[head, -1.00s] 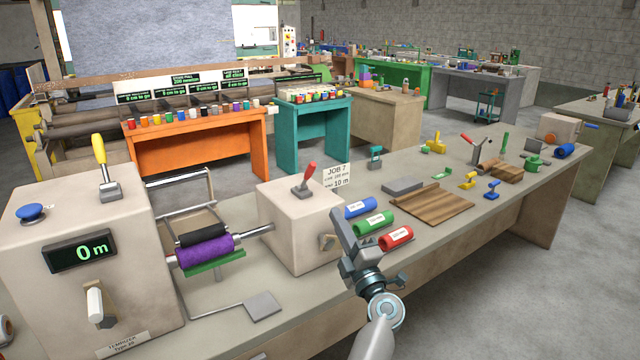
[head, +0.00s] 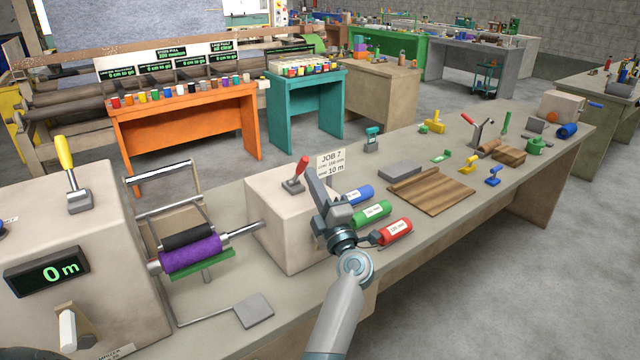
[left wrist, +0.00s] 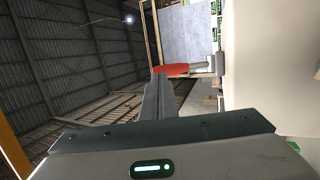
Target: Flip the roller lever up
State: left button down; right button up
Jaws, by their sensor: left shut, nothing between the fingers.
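The red-handled lever (head: 301,168) stands on top of the right beige block (head: 280,220), its handle tilted up and to the right. My left gripper (head: 313,175) is shut and empty, with its fingertips just right of the red handle. In the left wrist view the shut fingers (left wrist: 158,88) point at the red handle (left wrist: 172,70) and overlap its end; I cannot tell whether they touch. A yellow-handled lever (head: 67,160) stands upright on the left beige block (head: 85,230). A purple roll (head: 190,254) and a black roller (head: 188,235) lie between the blocks. My right gripper is out of view.
Blue (head: 360,194), green (head: 372,213) and red (head: 396,231) rolls lie right of my gripper. A JOB 7 card (head: 330,163) stands behind it. A wooden board (head: 430,194) and small tools lie farther along the bench.

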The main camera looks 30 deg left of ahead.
pick_arm(q)
jog(key=shift+w+a+r, duration=0.25)
jog(key=shift+w+a, duration=0.15)
jog(key=shift+a, duration=0.1)
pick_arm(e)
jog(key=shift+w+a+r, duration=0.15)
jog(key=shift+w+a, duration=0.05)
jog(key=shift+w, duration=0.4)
pick_arm(q)
jog(key=shift+s, duration=0.1)
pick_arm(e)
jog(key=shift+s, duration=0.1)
pick_arm(q)
jog(key=shift+r, duration=0.1)
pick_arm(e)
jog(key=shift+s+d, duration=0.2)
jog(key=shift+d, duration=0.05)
pick_arm(q)
jog(key=shift+a+r, duration=0.1)
jog(key=shift+r, duration=0.05)
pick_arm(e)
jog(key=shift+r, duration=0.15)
